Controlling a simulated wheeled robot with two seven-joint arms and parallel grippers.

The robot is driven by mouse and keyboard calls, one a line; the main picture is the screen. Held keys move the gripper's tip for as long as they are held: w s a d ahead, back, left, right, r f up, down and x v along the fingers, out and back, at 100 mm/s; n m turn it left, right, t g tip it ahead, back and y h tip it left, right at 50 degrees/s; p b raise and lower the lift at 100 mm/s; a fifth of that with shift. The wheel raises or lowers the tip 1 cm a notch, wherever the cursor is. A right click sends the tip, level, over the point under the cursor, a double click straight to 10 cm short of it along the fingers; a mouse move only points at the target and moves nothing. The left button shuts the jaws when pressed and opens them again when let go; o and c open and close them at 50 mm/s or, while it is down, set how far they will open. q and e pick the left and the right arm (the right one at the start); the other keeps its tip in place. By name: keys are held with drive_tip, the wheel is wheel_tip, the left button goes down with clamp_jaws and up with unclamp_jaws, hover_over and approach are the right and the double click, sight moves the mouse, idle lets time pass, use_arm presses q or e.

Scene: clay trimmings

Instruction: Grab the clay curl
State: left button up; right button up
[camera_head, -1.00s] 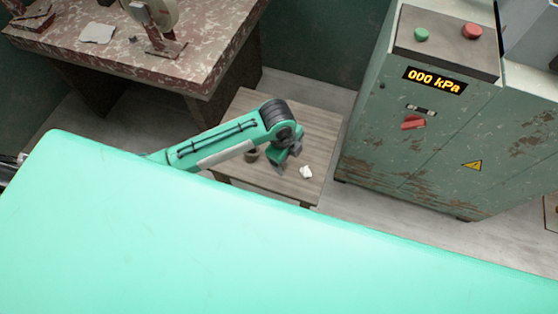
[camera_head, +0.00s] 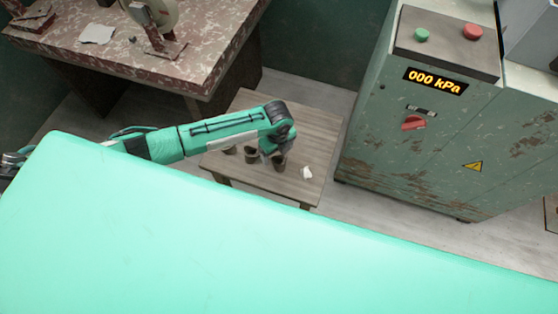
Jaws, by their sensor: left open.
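The clay curl (camera_head: 306,172), a small white piece, lies on the wooden table (camera_head: 316,132) near its right front edge. My left arm reaches in from the left over the table. My left gripper (camera_head: 272,154) is open, pointing down below the wrist, to the left of the curl and apart from it. Its fingers are small and dark and hard to make out. My right gripper is not in view.
Small dark cups (camera_head: 251,155) stand on the table under my left forearm. A worn green cabinet (camera_head: 400,150) with a 000 kPa display stands close on the right. A red mottled bench (camera_head: 110,60) stands at the back left.

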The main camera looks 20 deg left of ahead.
sight(279, 158)
use_arm(q)
drive_tip(key=shift+s+d+f, duration=0.1)
drive_tip(key=shift+d+f, duration=0.05)
drive_tip(key=shift+f, duration=1.2)
drive_tip(key=shift+s+d+f, duration=0.1)
drive_tip(key=shift+d+f, duration=0.05)
drive_tip(key=shift+f, duration=1.15)
drive_tip(key=shift+w, duration=0.1)
drive_tip(key=c, duration=1.1)
drive_tip(key=shift+r, duration=0.15)
